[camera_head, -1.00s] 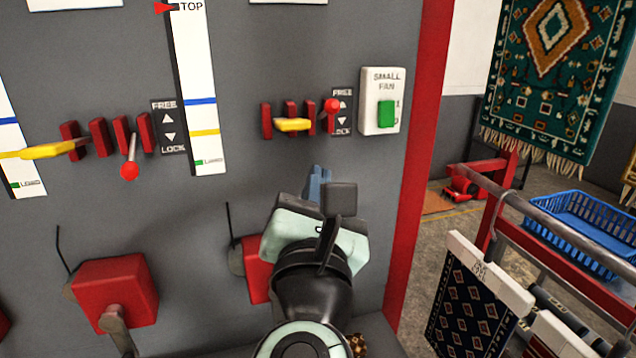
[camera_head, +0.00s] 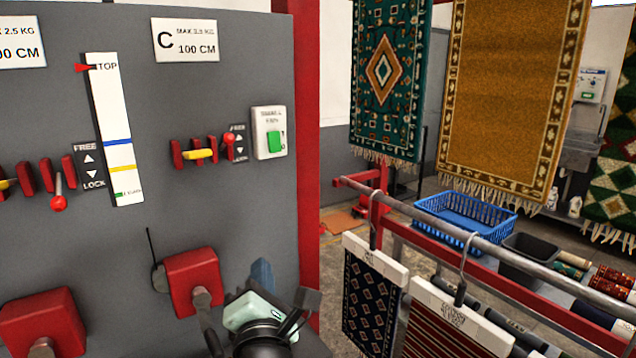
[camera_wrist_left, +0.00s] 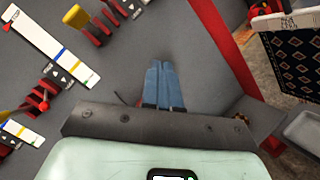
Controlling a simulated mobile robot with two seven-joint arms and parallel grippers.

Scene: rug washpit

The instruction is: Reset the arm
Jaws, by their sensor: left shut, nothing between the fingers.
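My left gripper (camera_head: 262,274) shows at the bottom of the head view, in front of the grey panel (camera_head: 230,80) and just right of a red block with a lever (camera_head: 194,280). In the left wrist view its two blue fingers (camera_wrist_left: 164,84) lie together, shut and empty, pointing toward the grey panel. Whether the fingertips touch the panel I cannot tell. My right gripper is in neither view.
The panel carries red lock levers, a yellow handle (camera_head: 200,154) and a white fan switch box (camera_head: 269,133). A red post (camera_head: 308,120) edges it. To the right stand a rail with hanging rug samples (camera_head: 372,300), a blue basket (camera_head: 466,221) and large hanging rugs.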

